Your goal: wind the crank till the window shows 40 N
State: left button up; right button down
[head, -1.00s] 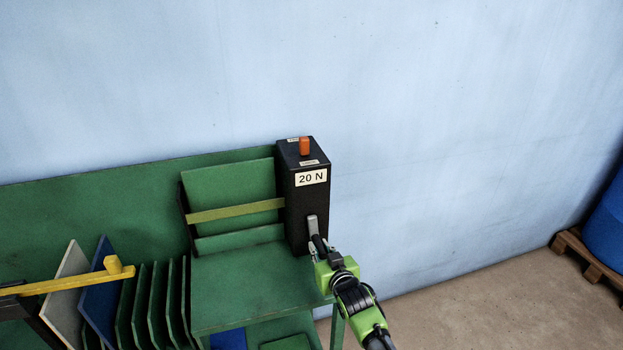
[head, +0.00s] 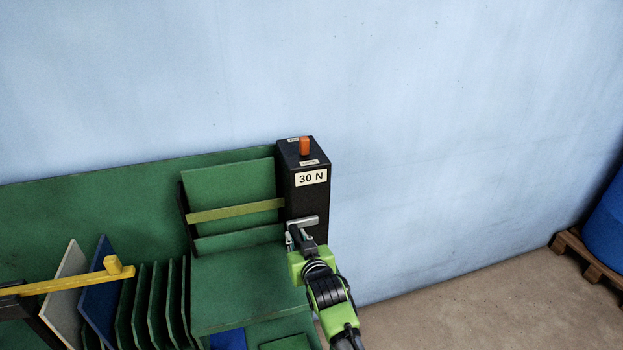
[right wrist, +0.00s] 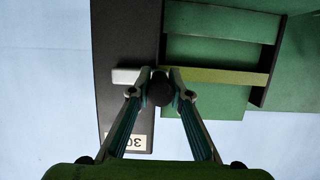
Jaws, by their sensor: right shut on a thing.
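The black box (head: 306,199) stands at the right end of the green bench, and its window (head: 311,177) reads 30 N. The crank's grey arm (head: 303,221) lies nearly level across the front of the box. My right gripper (head: 293,238) is at the left end of the crank arm. In the right wrist view, my right gripper (right wrist: 160,78) is shut on the round dark crank handle (right wrist: 160,92), with a finger on each side. The window shows there only in part and upside down (right wrist: 125,142). My left gripper is not in view.
An orange knob (head: 304,146) stands on top of the box. A yellow bar (head: 75,279) reaches in at the left over upright plates in a green rack (head: 155,300). A blue drum (head: 608,225) on a pallet stands far right. The wall behind is bare.

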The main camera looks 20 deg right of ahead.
aim_at(303, 198)
jog(key=shift+r, duration=0.85)
jog(key=shift+f, duration=0.1)
jog(key=d+r, duration=0.2)
jog(key=r, duration=0.1)
jog(key=shift+d+r, duration=0.3)
jog(key=shift+f, duration=0.25)
jog(key=c, duration=1.9)
grip_release()
jog(key=shift+w+d, duration=0.1)
jog(key=shift+d, duration=0.05)
jog(key=shift+r, duration=0.1)
